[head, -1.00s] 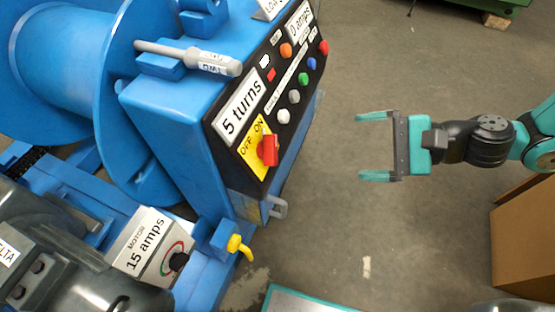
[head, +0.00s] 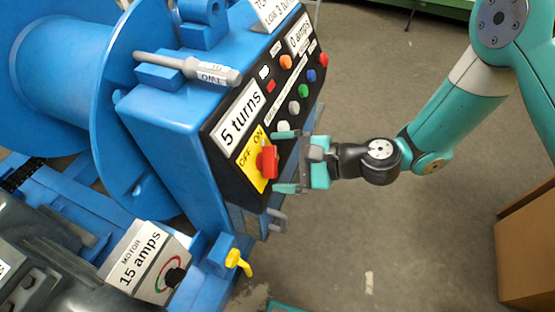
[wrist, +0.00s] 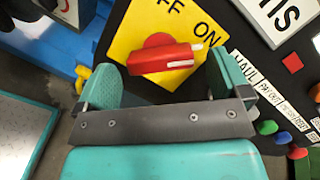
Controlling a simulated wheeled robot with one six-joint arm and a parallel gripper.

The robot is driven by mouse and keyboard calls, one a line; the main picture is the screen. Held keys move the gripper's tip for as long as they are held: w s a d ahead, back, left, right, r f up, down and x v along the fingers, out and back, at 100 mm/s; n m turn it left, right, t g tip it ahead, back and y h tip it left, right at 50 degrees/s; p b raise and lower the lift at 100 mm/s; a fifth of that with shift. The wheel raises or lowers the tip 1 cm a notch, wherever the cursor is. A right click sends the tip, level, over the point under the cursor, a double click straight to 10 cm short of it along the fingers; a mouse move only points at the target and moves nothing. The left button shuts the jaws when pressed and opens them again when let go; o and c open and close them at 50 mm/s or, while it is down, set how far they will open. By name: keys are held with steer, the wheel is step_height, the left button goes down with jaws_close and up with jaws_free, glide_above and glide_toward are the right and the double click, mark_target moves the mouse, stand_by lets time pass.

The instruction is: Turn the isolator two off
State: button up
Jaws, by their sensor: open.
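A red rotary handle (head: 267,162) sits on a yellow OFF/ON plate (head: 247,151) on the blue machine's black panel. In the wrist view the handle (wrist: 165,57) lies roughly crosswise, its white-marked end to the right, on the side of the word ON. My gripper (head: 283,160) is open, with its teal fingers on either side of the handle in the head view. In the wrist view the fingers (wrist: 160,75) also flank it, apart from it. I cannot tell how deep they reach around it. The number of this isolator is not readable.
Coloured buttons (head: 304,90) run up the panel beside the handle. A grey rod labelled TWO (head: 210,72) lies on top of the machine. A yellow lever (head: 237,260) and a 15 amps motor box (head: 143,262) are below. Open floor lies to the right.

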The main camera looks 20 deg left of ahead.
steer(key=shift+a+f, duration=0.2)
steer(key=shift+a, duration=0.5)
steer(key=c, duration=0.9)
steer(key=shift+c, duration=0.2)
